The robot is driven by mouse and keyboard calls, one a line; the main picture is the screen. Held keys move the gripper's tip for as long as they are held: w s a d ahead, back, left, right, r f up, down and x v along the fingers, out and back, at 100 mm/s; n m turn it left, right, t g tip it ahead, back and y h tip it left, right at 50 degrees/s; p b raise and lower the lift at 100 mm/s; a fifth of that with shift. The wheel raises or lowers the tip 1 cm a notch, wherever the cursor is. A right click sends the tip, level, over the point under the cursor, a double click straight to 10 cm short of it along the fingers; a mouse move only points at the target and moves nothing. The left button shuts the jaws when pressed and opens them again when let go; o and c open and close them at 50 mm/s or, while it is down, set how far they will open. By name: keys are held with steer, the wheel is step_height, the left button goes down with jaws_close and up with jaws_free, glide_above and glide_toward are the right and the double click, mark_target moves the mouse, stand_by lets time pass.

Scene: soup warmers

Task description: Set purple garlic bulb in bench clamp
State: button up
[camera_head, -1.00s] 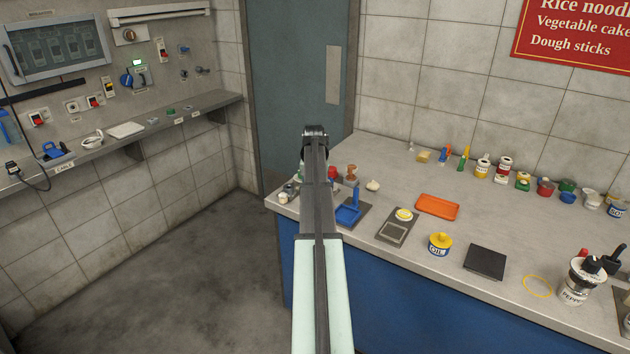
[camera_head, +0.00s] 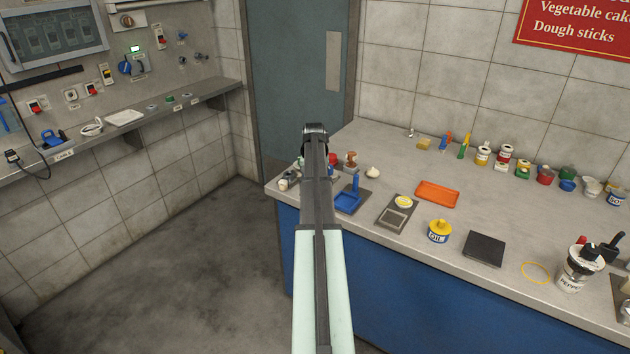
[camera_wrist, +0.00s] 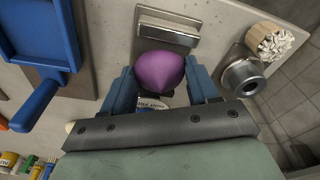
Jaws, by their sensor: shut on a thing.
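The purple garlic bulb (camera_wrist: 161,72) is held between the blue fingers of my gripper (camera_wrist: 162,80) in the wrist view. My gripper is shut on it. A grey metal block with a raised jaw, which looks like the bench clamp (camera_wrist: 168,24), is right beyond the bulb at the top of the wrist view. The bulb overlaps its near edge in the picture; I cannot tell whether they touch. In the head view my arm hides the gripper, the bulb and the clamp.
A blue tray-like fixture with a handle (camera_wrist: 38,45) lies left of my gripper. A round metal fitting (camera_wrist: 243,76) and a pale-topped wooden piece (camera_wrist: 272,40) stand to the right.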

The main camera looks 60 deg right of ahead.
steer(key=shift+f, duration=0.55)
steer(key=o, duration=1.1)
steer(key=shift+o, duration=0.2)
steer(key=shift+r, duration=0.1)
